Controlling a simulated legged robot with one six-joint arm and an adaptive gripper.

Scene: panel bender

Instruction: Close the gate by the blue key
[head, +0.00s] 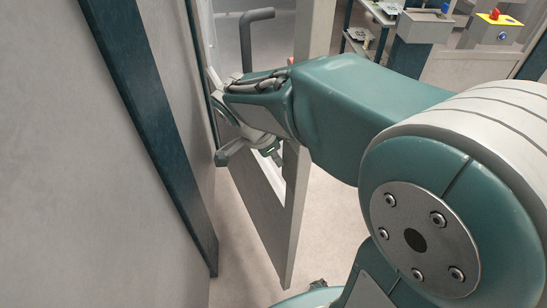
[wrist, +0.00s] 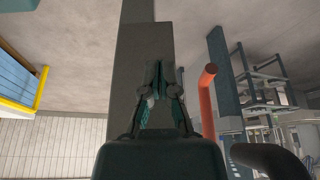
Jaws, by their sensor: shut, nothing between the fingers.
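The gate is a light grey framed panel (head: 305,180) with a window opening, in the middle of the head view. It stands at an angle to the grey wall on the left, and my arm crosses in front of it. A grey bent bar handle (head: 257,38) shows near its top.
A dark blue-green post (head: 160,130) runs down the wall at left. A grey control box (head: 425,27) stands at upper right. In the wrist view an orange-red bar (wrist: 207,105) is close to the right of the fingers. Pale floor (head: 330,230) lies clear below the gate.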

